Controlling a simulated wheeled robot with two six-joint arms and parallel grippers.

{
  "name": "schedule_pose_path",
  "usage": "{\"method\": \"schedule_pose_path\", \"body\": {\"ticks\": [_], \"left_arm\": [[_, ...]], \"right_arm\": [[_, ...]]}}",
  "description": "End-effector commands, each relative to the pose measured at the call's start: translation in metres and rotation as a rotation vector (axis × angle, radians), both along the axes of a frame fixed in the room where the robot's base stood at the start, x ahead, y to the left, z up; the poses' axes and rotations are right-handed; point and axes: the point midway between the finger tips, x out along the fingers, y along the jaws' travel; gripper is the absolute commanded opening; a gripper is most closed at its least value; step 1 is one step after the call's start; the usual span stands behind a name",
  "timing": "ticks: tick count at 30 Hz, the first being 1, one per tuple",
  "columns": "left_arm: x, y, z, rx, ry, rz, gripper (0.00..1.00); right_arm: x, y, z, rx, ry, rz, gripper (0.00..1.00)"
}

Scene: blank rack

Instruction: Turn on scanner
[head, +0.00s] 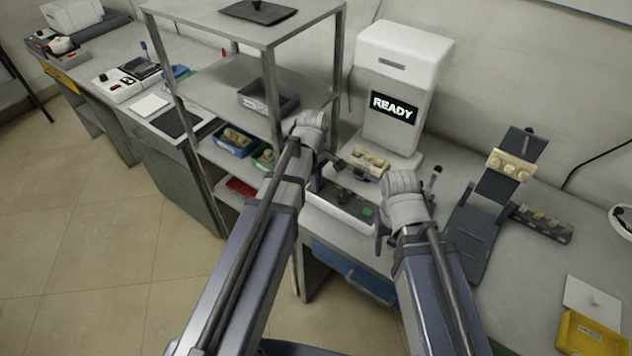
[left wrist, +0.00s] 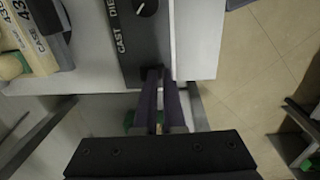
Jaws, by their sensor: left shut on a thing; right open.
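The white scanner (head: 397,70) stands against the wall with its display (head: 394,107) lit and reading READY. A beige cast (head: 367,160) sits at its base; a labelled cast also shows in the left wrist view (left wrist: 35,35). In front is a control panel (head: 343,203) with dark knobs and a green button (head: 367,211). My left gripper (head: 322,180) is at the panel's left end; its fingers (left wrist: 164,75) are shut at the dark panel (left wrist: 143,45) with a dial. What they hold is hidden. My right gripper (head: 384,232) is open near the panel's right end, its fingers partly hidden.
A grey metal rack (head: 270,90) with trays stands close to my left arm. A dark stand (head: 480,215) holds another beige cast (head: 511,165) at right. A yellow tray (head: 588,338) and white card (head: 593,300) lie at front right.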

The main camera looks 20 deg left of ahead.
Motion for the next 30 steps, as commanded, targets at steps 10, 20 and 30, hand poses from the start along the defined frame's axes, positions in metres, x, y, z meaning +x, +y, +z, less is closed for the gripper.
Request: {"method": "schedule_pose_path", "body": {"ticks": [10,20,30], "left_arm": [[0.013,-0.009,-0.001,-0.009,0.0,-0.006,0.0],[0.015,-0.009,0.0,-0.009,-0.004,-0.006,0.0],[0.011,0.0,0.025,-0.004,-0.004,-0.003,0.0]], "right_arm": [[0.0,0.0,-0.001,0.0,0.0,0.0,0.62],[0.0,0.0,0.0,0.0,0.0,0.0,0.62],[0.0,0.0,0.025,0.0,0.0,0.0,0.62]]}}
